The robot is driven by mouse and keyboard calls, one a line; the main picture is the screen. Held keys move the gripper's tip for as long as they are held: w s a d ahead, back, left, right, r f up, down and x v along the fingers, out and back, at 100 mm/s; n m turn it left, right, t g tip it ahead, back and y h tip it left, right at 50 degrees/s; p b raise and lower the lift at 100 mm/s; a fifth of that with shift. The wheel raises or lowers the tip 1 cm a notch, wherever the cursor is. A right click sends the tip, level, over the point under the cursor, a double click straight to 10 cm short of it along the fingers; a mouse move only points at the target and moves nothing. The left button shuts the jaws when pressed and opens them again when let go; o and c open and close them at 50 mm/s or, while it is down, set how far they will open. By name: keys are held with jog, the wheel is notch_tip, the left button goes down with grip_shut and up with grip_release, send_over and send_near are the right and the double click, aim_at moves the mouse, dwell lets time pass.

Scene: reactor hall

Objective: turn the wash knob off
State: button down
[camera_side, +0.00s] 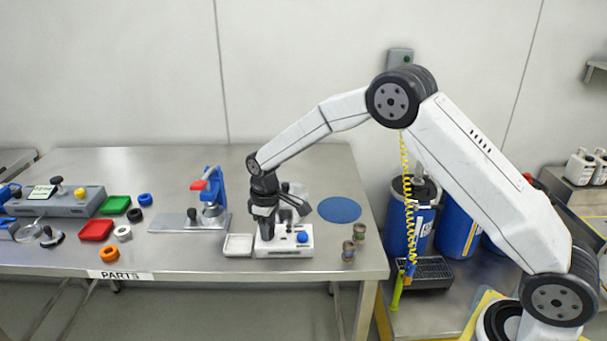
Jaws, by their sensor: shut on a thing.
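A small white unit (285,251) stands near the front right of the steel table. A blue knob (302,237) shows on its right part. My gripper (267,236) points down onto the left part of this unit, left of the blue knob and apart from it. It is shut on a knob there, the wash knob by its place, which the fingers hide. The knob's setting cannot be seen.
A white tray (238,245) lies just left of the unit. Two small jars (354,240) stand to its right, and a blue disc (339,210) lies behind them. A blue press (212,195) stands further left. Bare table lies in front of the press.

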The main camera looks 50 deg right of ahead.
jog(key=shift+r+n, duration=0.1)
jog(key=shift+n, duration=0.4)
jog(key=shift+c, duration=1.5)
grip_release()
jog(key=shift+r, duration=3.9)
